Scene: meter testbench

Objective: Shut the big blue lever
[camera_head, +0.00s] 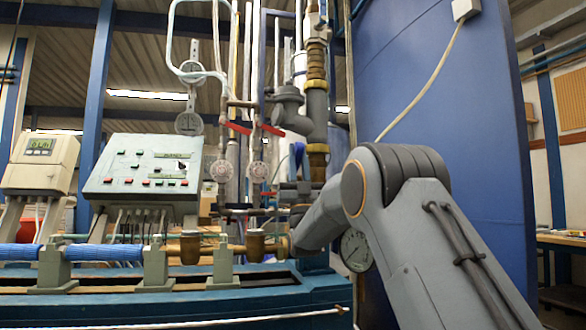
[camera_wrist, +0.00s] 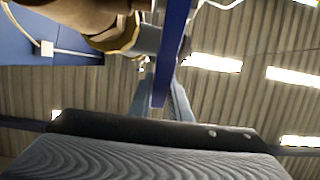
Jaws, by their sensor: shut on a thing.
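The big blue lever (camera_wrist: 173,40) shows in the wrist view as a long, flat blue bar running down from the top edge between my fingers. My gripper (camera_wrist: 162,88) is shut on it, with one grey finger on each side. In the head view a small part of the blue lever (camera_head: 298,154) shows beside the brass and grey vertical pipe, standing roughly upright. My gripper (camera_head: 294,190) is around its lower part there, partly hidden by my own arm. The lever's pivot is hard to make out.
Two red levers (camera_head: 240,128) sit on thin pipes left of the grip. A control panel (camera_head: 144,170) and a meter display (camera_head: 40,158) stand further left. A round gauge (camera_head: 356,250) is behind my arm. A big blue tank (camera_head: 440,90) fills the right.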

